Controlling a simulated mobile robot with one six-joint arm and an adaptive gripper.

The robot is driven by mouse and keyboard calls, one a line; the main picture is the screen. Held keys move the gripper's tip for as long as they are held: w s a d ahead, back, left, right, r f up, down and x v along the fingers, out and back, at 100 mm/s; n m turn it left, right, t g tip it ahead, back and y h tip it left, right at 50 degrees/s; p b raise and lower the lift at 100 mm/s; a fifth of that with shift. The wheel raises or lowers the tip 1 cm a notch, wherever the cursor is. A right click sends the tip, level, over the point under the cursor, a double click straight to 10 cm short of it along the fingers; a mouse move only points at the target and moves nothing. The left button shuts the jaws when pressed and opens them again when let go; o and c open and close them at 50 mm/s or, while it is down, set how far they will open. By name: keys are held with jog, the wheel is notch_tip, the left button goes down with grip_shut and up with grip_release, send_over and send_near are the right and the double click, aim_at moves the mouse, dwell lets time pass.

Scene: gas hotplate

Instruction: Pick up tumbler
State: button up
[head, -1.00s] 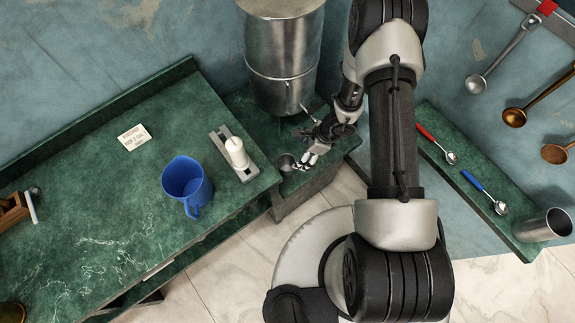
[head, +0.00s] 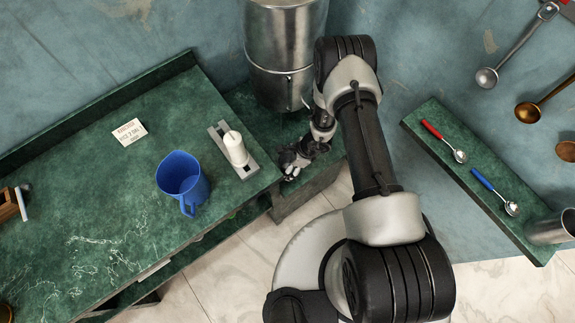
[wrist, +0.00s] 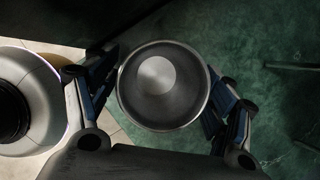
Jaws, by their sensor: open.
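A grey metal tumbler (wrist: 165,108) stands upright in the wrist view, seen from above into its open mouth. My gripper (head: 291,167) is open, at the small low green ledge below the big metal tank. In the wrist view its fingers lie to the left and right of the tumbler, close to its wall. I cannot tell whether they touch it. In the head view my gripper hides this tumbler. Another metal cup (head: 551,228) stands on the right-hand shelf.
A white candle-like cylinder (head: 236,149) on a grey plate and a blue jug (head: 183,176) stand on the green counter (head: 90,190), left of my gripper. The metal tank (head: 285,50) rises behind. Red- and blue-handled spoons lie on the right shelf (head: 440,165).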

jog(key=shift+a+f, duration=0.1)
jog(key=shift+f, duration=0.15)
jog(key=c, duration=1.2)
jog(key=shift+r, duration=0.15)
